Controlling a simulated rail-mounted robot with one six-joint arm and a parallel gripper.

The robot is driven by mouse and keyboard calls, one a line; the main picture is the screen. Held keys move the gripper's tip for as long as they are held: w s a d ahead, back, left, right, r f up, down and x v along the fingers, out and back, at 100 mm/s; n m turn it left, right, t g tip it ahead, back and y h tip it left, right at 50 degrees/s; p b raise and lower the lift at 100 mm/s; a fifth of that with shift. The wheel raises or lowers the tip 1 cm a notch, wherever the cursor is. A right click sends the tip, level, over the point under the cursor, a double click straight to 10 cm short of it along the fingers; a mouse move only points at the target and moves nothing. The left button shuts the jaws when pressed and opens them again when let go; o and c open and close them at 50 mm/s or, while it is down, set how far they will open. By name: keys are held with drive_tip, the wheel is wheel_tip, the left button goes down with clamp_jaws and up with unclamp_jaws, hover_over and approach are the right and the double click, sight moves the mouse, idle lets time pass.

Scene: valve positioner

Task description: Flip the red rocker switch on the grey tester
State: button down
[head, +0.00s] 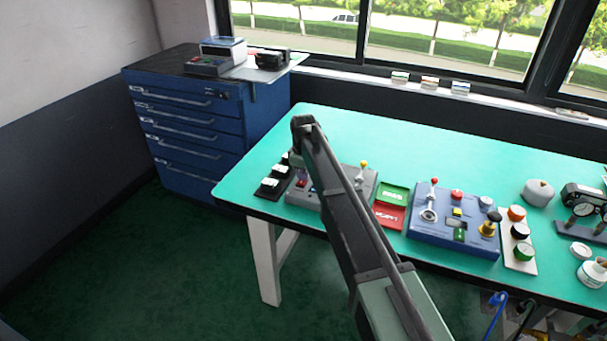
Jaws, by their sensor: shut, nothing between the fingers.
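The grey tester (357,203) stands on the green bench, left of the blue box. My arm crosses in front of it and hides its middle. A lever with a yellow knob rises at its right side. A small red part (302,183) shows at its left end; it is too small to tell whether this is the rocker switch or which way it is set. My gripper (299,170) is shut and empty, pointing down over the tester's left end, close to the red part. I cannot tell whether it touches.
A black strip with white blocks (269,183) lies left of the tester. Green and red trays (390,215) and a blue control box (455,240) with a red-knobbed lever stand right. A blue drawer cabinet (195,130) stands behind left. The bench's back left is clear.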

drive_tip(key=shift+s, duration=0.1)
drive_tip(key=shift+s+a+r, duration=0.1)
drive_tip(key=shift+s+a, duration=0.15)
drive_tip(key=shift+s, duration=0.35)
drive_tip(key=shift+r+p, duration=0.1)
drive_tip(key=shift+p, duration=0.25)
wheel_tip(320, 180, up, 14)
drive_tip(key=s+p, duration=0.1)
drive_tip(key=p, duration=1.2)
drive_tip(key=shift+s+a+p, duration=0.3)
drive_tip(key=shift+s+p, duration=0.05)
drive_tip(key=shift+s, duration=0.05)
drive_tip(key=shift+f, duration=0.2)
